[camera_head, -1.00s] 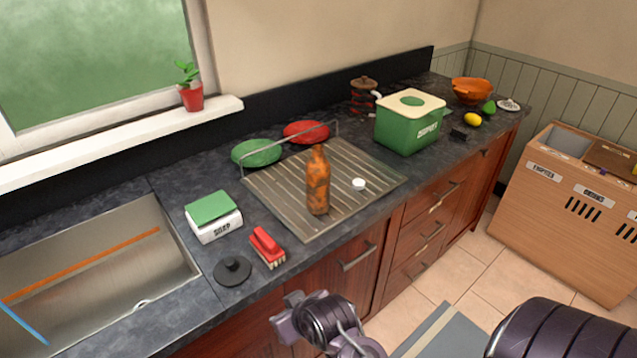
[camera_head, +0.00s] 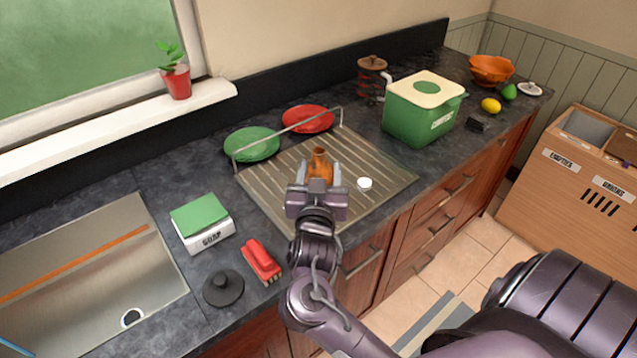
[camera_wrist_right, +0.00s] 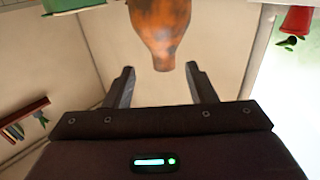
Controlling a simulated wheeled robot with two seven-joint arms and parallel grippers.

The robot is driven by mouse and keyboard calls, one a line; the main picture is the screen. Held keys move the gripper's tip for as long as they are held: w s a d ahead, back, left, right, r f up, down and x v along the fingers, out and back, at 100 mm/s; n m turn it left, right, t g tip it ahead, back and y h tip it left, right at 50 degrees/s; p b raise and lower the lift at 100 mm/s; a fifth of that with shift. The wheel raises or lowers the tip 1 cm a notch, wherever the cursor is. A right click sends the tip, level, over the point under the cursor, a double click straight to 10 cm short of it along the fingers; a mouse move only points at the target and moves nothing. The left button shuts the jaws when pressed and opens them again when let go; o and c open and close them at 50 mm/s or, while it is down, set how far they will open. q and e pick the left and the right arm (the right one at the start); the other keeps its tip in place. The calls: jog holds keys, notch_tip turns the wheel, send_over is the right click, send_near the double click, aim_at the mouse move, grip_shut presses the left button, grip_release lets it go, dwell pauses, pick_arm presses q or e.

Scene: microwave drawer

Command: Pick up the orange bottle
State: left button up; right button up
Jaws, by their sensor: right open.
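My left gripper is not in view.
The drainboard (camera_head: 385,190) holds a white cap (camera_head: 364,183), with a green plate (camera_head: 252,144) and red plate (camera_head: 308,119) in a rack behind. A soap box (camera_head: 203,224), red brush (camera_head: 261,261) and black stopper (camera_head: 223,289) lie left. A green container (camera_head: 420,112) stands right.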

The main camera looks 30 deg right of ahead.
aim_at(319, 160)
jog(key=w, duration=0.1)
jog(key=w+d+p, duration=0.1)
jog(key=shift+w+d+r+p, duration=0.25)
jog(key=shift+w+r+p, duration=0.15)
jog(key=shift+w+d+f, duration=0.25)
jog(key=shift+w+d, duration=0.15)
jog(key=shift+w, duration=0.15)
jog(key=shift+w+d+f, duration=0.2)
jog(key=shift+w+d, duration=0.2)
jog(key=shift+w, duration=0.1)
jog(key=c, duration=0.7)
jog(key=shift+c, duration=1)
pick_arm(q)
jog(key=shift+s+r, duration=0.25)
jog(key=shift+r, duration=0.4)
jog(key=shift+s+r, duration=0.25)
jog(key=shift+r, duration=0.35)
pick_arm(e)
jog(key=shift+s, duration=0.1)
grip_shut()
